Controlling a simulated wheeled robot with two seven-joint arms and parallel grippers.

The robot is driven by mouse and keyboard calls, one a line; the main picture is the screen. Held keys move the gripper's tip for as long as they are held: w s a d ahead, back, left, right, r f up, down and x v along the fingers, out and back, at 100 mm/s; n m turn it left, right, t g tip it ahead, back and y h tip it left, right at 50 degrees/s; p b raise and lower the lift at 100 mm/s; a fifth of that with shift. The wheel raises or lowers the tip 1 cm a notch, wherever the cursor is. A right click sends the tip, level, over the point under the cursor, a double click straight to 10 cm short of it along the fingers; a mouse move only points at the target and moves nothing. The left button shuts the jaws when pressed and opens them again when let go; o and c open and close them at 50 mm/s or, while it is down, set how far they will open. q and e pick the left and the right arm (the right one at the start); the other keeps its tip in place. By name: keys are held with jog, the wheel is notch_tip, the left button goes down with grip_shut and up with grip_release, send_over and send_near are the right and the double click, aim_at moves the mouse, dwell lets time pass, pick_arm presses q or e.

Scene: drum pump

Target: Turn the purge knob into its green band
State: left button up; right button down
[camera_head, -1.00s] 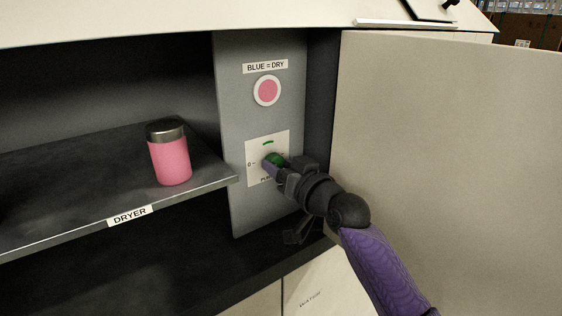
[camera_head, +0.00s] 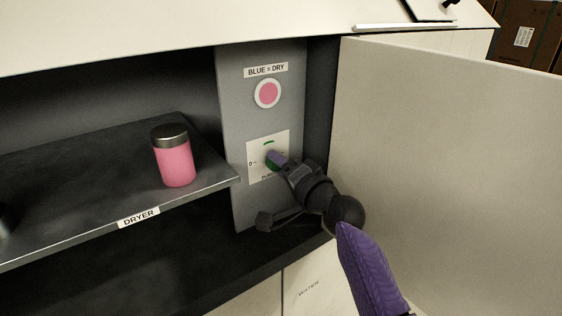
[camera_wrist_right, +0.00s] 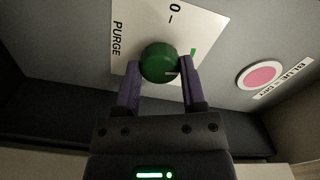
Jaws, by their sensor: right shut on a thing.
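The green purge knob (camera_wrist_right: 160,62) sits on a white label plate (camera_wrist_right: 205,30) on the grey panel, marked "0" and "PURGE". My right gripper (camera_wrist_right: 160,85) is shut on the knob, with one purple finger on each side of it. A pale mark on the knob shows in the right wrist view, towards the right finger. The green band (camera_head: 269,142) shows above the knob in the head view; in the wrist view part of it (camera_wrist_right: 193,52) shows beside the right finger. In the head view the gripper (camera_head: 275,160) hides most of the knob. My left gripper is not in view.
A round pink indicator (camera_head: 267,93) under a "BLUE = DRY" label is above the plate. A pink canister (camera_head: 174,160) with a grey lid stands on the dryer shelf (camera_head: 110,165) at left. An open pale door (camera_head: 440,170) stands close right of my arm.

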jog(key=shift+m+p, duration=0.35)
jog(key=shift+m, duration=1.15)
jog(key=shift+c, duration=0.8)
grip_release()
jog(key=v, duration=0.9)
jog(key=shift+s+d, duration=0.3)
